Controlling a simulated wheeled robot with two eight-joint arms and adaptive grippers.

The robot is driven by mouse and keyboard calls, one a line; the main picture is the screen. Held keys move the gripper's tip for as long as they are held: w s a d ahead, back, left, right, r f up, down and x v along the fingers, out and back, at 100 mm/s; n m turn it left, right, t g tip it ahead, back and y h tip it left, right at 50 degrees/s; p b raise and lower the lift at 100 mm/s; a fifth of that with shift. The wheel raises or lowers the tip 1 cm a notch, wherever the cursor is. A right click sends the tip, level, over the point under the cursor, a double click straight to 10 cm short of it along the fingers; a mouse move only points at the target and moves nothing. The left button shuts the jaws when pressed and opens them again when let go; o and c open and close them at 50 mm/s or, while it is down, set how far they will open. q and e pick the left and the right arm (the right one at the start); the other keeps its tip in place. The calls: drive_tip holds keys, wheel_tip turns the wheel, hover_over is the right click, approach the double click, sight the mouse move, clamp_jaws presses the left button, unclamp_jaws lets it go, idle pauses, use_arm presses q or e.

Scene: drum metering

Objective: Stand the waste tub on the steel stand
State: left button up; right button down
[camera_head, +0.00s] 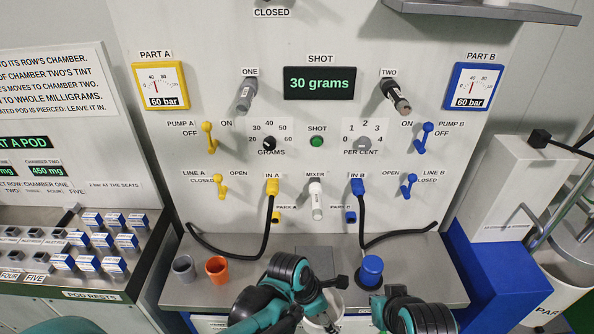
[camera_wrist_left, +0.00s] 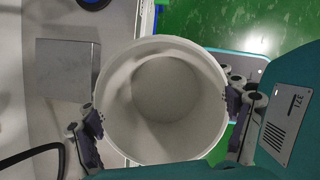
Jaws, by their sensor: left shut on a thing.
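The waste tub is a white round open tub, seen from above in the left wrist view (camera_wrist_left: 165,100) and partly hidden behind my left arm in the head view (camera_head: 338,302). It looks empty. My left gripper (camera_wrist_left: 160,118) is shut on it, with fingers at opposite sides of the rim. The steel stand is a plain grey square block on the bench, seen in the left wrist view (camera_wrist_left: 66,68) and behind my left gripper in the head view (camera_head: 318,259). The tub is apart from the stand, at the bench's front edge. My right arm shows at bottom right, its fingers out of view.
On the bench (camera_head: 428,262), a grey cup (camera_head: 183,268) and an orange cup (camera_head: 217,268) stand left of the stand. A blue cylinder (camera_head: 371,270) stands to its right. Black hoses (camera_head: 268,236) hang from the panel to the bench behind. The stand's top looks clear.

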use_arm(q)
drive_tip(key=shift+w+a+f, duration=0.25)
drive_tip(key=shift+w+a, duration=0.15)
drive_tip(key=shift+w, duration=0.15)
drive_tip(key=shift+w+a+f+m, duration=0.1)
drive_tip(key=shift+w+a+m, duration=0.15)
drive_tip(key=shift+m, duration=0.25)
drive_tip(key=shift+a+m+g, duration=0.3)
drive_tip(key=w+a+f+m+g+y, duration=0.1)
drive_tip(key=w+a+m, duration=0.1)
drive_tip(key=a+m, duration=0.4)
drive_tip(key=w+a+f+m+g+y, duration=0.1)
drive_tip(key=w+a+f+m+g, duration=0.1)
drive_tip(key=a+m, duration=0.5)
drive_tip(key=w+a+f+m+g+y+b, duration=0.1)
drive_tip(key=w+a+m+g+y, duration=0.1)
drive_tip(key=a+m, duration=0.5)
drive_tip(key=shift+w+a+f, duration=0.15)
drive_tip(key=shift+a, duration=0.4)
drive_tip(key=shift+w+a+f, duration=0.1)
drive_tip(key=shift+w+a, duration=0.1)
drive_tip(key=shift+a, duration=0.4)
drive_tip(key=shift+w+a+f, duration=0.15)
drive_tip(key=shift+a, duration=0.4)
use_arm(e)
drive_tip(key=shift+w+f, duration=0.15)
drive_tip(key=shift+f, duration=0.5)
